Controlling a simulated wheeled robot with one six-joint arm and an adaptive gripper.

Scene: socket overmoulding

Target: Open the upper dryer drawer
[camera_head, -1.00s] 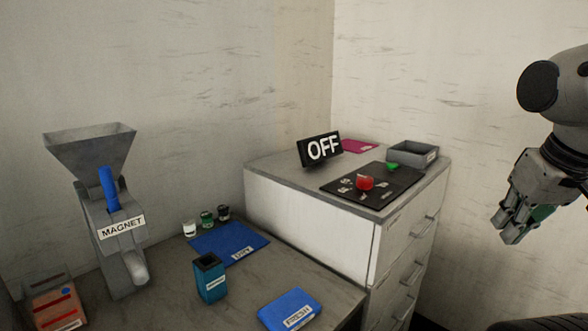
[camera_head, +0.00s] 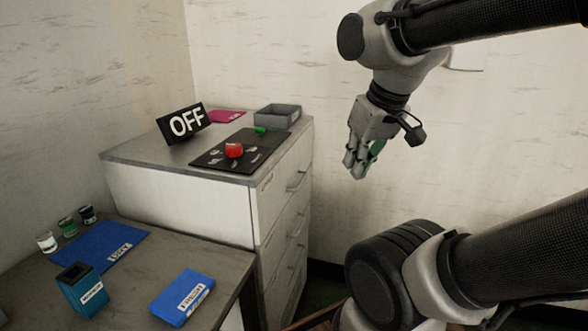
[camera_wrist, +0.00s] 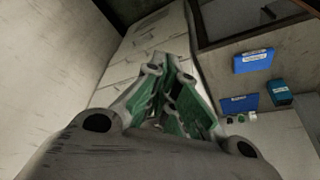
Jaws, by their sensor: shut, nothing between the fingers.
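The dryer is a white cabinet (camera_head: 180,203) with a grey top and a stack of drawers on its right-hand front. The upper drawer (camera_head: 282,187) is closed, with a bar handle (camera_head: 298,180) on it. My gripper (camera_head: 357,172) is shut and empty, in the air to the right of the drawer front, apart from the handle. In the wrist view my gripper (camera_wrist: 165,62) shows green finger pads, and the white drawer fronts (camera_wrist: 128,65) lie beyond it, partly hidden by the fingers.
On the cabinet top are an OFF sign (camera_head: 187,122), a black panel with a red button (camera_head: 234,150), a grey tray (camera_head: 278,115) and a magenta sheet (camera_head: 227,116). A lower table (camera_head: 150,262) holds a teal container (camera_head: 82,288), blue mat (camera_head: 108,245) and blue pad (camera_head: 182,297).

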